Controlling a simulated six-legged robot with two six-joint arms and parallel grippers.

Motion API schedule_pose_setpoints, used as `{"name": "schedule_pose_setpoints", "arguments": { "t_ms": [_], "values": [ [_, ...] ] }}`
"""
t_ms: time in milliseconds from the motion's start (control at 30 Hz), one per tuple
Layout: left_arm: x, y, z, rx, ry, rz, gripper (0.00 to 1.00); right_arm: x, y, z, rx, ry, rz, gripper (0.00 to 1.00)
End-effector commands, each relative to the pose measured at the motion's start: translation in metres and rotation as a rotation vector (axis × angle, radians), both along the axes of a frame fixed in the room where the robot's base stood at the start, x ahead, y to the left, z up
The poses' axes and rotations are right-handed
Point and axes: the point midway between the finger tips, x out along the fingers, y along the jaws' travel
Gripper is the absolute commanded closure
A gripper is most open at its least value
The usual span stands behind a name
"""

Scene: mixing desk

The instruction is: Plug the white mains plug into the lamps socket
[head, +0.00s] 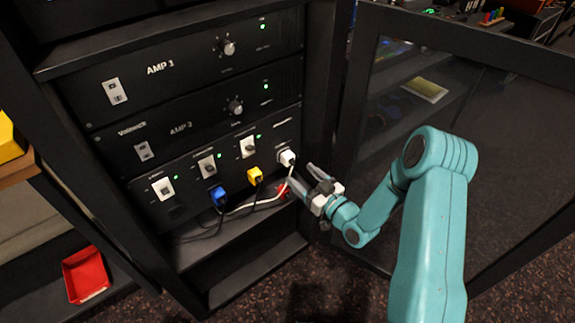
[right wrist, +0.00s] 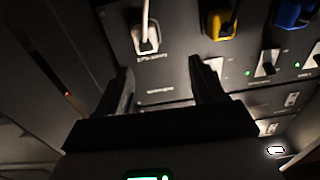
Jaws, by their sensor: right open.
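The white mains plug (head: 287,158) sits at the rightmost position on the lower rack panel, with its white cord (head: 266,202) hanging down from it. It appears seated against the panel. In the right wrist view, which is turned over, the white plug (right wrist: 147,38) is at the top with its cord going up. The label beside it is too blurred to read as lamps. My right gripper (head: 300,173) is open and empty, just in front of and below the plug, apart from it. In the wrist view its two fingers (right wrist: 161,65) stand apart with nothing between them. My left gripper is out of view.
A yellow plug (head: 255,174) and a blue plug (head: 219,195) sit left of the white plug on the panel. Light switches line the panel above. A red thing (head: 282,191) lies by the cord on the shelf. The open rack door (head: 480,130) stands to the right.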

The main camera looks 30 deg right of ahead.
Motion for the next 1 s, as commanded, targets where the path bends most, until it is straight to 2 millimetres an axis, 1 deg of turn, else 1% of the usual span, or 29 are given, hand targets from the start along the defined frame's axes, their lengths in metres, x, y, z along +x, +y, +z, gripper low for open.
{"name": "schedule_pose_setpoints", "arguments": {
  "t_ms": [33, 200, 600, 667, 767, 1000],
  "values": [
    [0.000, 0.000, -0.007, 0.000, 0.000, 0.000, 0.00, -0.002, -0.006, -0.008, -0.002, 0.003, -0.012, 0.32],
    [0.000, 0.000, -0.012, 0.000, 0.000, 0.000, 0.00, -0.006, -0.017, -0.016, -0.003, 0.009, -0.032, 0.32],
    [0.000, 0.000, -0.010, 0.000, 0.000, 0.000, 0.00, -0.004, -0.016, -0.015, -0.002, 0.010, -0.035, 0.32],
    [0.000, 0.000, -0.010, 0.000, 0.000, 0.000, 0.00, -0.001, -0.015, -0.015, -0.002, 0.010, -0.034, 0.32],
    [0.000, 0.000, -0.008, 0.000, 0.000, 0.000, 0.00, 0.010, -0.014, -0.014, -0.003, 0.008, -0.035, 0.32],
    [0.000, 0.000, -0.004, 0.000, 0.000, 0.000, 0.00, 0.045, -0.010, -0.014, -0.002, 0.008, -0.035, 0.32]
  ]
}}
